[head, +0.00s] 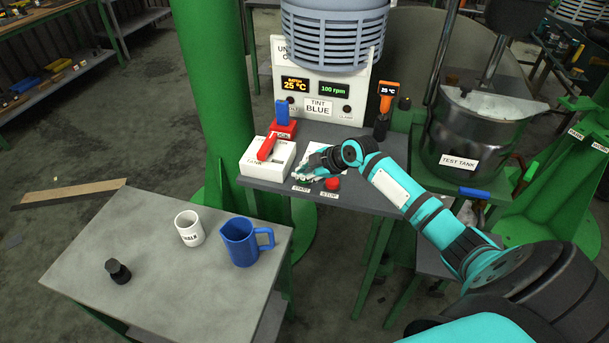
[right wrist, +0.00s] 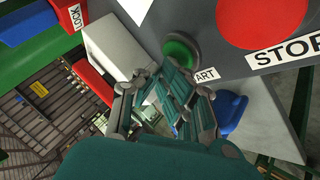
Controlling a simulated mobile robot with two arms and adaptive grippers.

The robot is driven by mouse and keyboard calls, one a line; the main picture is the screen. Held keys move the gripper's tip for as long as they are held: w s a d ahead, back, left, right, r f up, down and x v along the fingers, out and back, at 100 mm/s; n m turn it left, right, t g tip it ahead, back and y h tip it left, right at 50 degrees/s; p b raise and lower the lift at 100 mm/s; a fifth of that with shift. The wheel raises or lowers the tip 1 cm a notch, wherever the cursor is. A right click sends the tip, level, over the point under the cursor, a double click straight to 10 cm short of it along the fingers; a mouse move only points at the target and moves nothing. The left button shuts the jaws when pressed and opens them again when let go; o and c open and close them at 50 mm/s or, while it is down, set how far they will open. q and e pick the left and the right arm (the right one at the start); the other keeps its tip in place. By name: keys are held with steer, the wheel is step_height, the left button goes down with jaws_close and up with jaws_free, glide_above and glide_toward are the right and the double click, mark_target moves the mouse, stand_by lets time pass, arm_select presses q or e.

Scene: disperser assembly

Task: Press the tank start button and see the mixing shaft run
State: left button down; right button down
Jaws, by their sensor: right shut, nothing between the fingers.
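The green start button (right wrist: 182,50) shows in the right wrist view, its label partly covered by my fingers. My right gripper (right wrist: 163,82) is shut and empty, its fingertips right at the button; I cannot tell whether they touch it or whether it is pressed in. In the head view my right gripper (head: 318,163) is over the grey bench and hides the button. The red stop button (head: 332,183) is just beside it. The test tank (head: 460,138) stands on the right with a metal rod (head: 494,60) above it; its motion cannot be told. My left gripper is out of view.
The panel display (head: 334,89) reads 100 rpm. A white box with a red lever (head: 267,147) and a red lock with a blue handle (head: 281,113) are left of my gripper. A white mug (head: 189,228) and blue pitcher (head: 240,243) stand on the front table.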

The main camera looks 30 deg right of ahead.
stand_by(0.4)
steer(key=shift+r+p, duration=1.05)
steer(key=shift+r, duration=0.2)
step_height(320, 180, up, 5)
steer(key=p, duration=0.4)
